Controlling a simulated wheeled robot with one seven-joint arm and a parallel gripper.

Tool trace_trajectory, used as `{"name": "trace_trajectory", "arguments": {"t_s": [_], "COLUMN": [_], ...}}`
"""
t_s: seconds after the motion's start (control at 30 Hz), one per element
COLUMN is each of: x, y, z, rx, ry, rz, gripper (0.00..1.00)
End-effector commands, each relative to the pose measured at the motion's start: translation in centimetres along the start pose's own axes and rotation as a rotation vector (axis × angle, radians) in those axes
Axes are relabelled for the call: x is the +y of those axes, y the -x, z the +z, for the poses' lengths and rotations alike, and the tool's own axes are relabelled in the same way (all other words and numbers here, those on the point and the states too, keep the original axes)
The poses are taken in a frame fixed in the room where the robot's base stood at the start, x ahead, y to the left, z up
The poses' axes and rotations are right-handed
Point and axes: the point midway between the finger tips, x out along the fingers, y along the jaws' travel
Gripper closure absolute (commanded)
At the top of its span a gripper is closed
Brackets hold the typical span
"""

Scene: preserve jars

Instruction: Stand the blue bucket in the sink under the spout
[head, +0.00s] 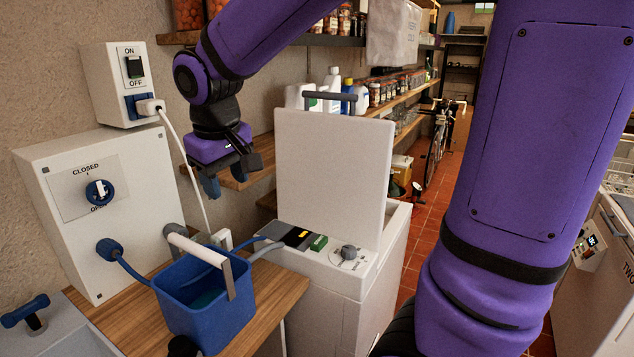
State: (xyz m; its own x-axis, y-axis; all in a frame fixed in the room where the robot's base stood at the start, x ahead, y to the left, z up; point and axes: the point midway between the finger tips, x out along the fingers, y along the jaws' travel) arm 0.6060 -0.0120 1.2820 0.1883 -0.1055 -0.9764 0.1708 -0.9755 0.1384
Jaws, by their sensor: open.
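The blue bucket (207,318) stands upright on a wooden worktop (278,290) at the lower left. Its pale bar handle (197,247) is raised above the rim, and something teal shows inside. My gripper (231,178) is open and empty, above and a little behind the bucket, clear of it.
A white box with a CLOSED/OPEN knob (99,191) stands behind the bucket; a blue hose (133,272) runs from it towards the bucket. A white machine with a raised lid (333,170) stands to the right. A white cable (184,160) hangs beside my gripper.

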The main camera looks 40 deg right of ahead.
Motion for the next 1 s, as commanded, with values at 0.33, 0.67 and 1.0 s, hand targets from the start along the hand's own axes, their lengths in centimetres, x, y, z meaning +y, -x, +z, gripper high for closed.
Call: {"name": "trace_trajectory", "arguments": {"t_s": [0.33, 0.67, 1.0], "x": [2.7, 3.0, 3.0], "y": [4.9, 6.1, 6.0], "z": [9.6, 16.4, 17.4], "rx": [0.148, 0.261, 0.279], "ry": [-0.121, -0.199, -0.209], "rz": [-0.043, -0.075, -0.080], "gripper": [0.48, 0.48, 0.44]}}
